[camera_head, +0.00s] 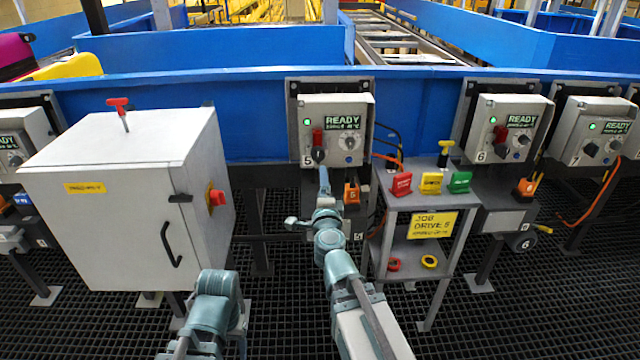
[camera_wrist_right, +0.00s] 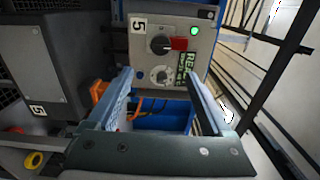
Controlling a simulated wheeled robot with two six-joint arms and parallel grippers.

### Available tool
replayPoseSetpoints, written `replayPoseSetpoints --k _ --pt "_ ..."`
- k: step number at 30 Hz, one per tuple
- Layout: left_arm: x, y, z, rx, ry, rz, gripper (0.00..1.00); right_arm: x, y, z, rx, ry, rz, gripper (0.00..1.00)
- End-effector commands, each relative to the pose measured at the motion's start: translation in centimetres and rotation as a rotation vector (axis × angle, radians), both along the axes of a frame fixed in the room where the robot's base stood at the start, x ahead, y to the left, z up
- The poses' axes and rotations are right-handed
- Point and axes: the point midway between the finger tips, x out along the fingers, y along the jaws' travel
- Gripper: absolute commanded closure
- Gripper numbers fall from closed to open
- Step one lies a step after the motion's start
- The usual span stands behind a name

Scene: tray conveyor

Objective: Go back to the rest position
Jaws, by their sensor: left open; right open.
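Control box 5 (camera_head: 335,130) is on the blue conveyor frame, its green light lit and its screen reading READY. It has a red piece (camera_head: 318,137) and a black knob (camera_head: 318,156). My right gripper (camera_head: 323,182) is raised just below the knob in the head view. In the right wrist view its two fingers (camera_wrist_right: 160,105) are apart with nothing between them, and the black knob (camera_wrist_right: 160,45) shows beyond the tips, apart from them. My left gripper (camera_head: 188,343) is low at the bottom left, partly hidden by its own folded arm; no object shows in it.
A large grey cabinet (camera_head: 120,200) with a black handle and red switch stands close by my left arm. A small cart (camera_head: 400,202) with red, yellow and green blocks stands right of my right arm. Boxes 6 (camera_head: 508,130) and 7 (camera_head: 597,132) are farther right. Open grating floor lies in front.

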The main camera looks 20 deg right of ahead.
Motion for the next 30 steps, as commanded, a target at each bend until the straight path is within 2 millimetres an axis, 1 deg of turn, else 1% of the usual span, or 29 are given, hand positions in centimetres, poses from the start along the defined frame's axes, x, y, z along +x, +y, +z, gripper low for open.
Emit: replayPoseSetpoints --k 8,10,11,13,14,16,17,18,19,20,21,23,24,26,27,30 --pt "0.0 0.0 0.0 0.000 0.000 0.000 0.31 0.1 0.1 0.0 -0.003 0.000 0.003 0.16" --pt "0.0 0.0 0.0 0.000 0.000 0.000 0.31 0.2 0.7 0.1 -0.027 0.002 0.031 0.16" --pt "0.0 0.0 0.0 0.000 0.000 0.000 0.31 0.4 1.3 0.2 -0.050 0.003 0.056 0.16" --pt "0.0 0.0 0.0 0.000 0.000 0.000 0.31 0.8 3.3 0.2 -0.129 0.014 0.144 0.16" --pt "0.0 0.0 0.0 0.000 0.000 0.000 0.31 0.9 4.5 0.1 -0.174 0.024 0.196 0.16" --pt "0.0 0.0 0.0 0.000 0.000 0.000 0.31 1.0 7.7 -0.7 -0.300 0.062 0.339 0.16" --pt "0.0 0.0 0.0 0.000 0.000 0.000 0.31 0.9 9.1 -1.4 -0.360 0.087 0.406 0.16" --pt "0.0 0.0 0.0 0.000 0.000 0.000 0.31 0.6 10.9 -2.5 -0.438 0.126 0.494 0.16" --pt "0.0 0.0 0.0 0.000 0.000 0.000 0.31 0.2 12.1 -3.5 -0.494 0.159 0.560 0.16" --pt "0.0 0.0 0.0 0.000 0.000 0.000 0.31 -0.3 13.2 -4.6 -0.550 0.197 0.624 0.16" --pt "0.0 0.0 0.0 0.000 0.000 0.000 0.31 -1.0 14.4 -6.3 -0.621 0.253 0.708 0.16" --pt "0.0 0.0 0.0 0.000 0.000 0.000 0.31 -2.5 15.6 -9.0 -0.723 0.350 0.827 0.16" --pt "0.0 0.0 0.0 0.000 0.000 0.000 0.31 -3.7 16.0 -10.8 -0.787 0.424 0.904 0.16" --pt "0.0 0.0 0.0 0.000 0.000 0.000 0.31 -5.6 16.1 -13.5 -0.870 0.540 1.006 0.16" --pt "0.0 0.0 0.0 0.000 0.000 0.000 0.31 -7.0 15.7 -15.1 -0.919 0.621 1.065 0.16" --pt "0.0 0.0 0.0 0.000 0.000 0.000 0.31 -10.2 14.2 -18.2 -1.008 0.814 1.183 0.16"
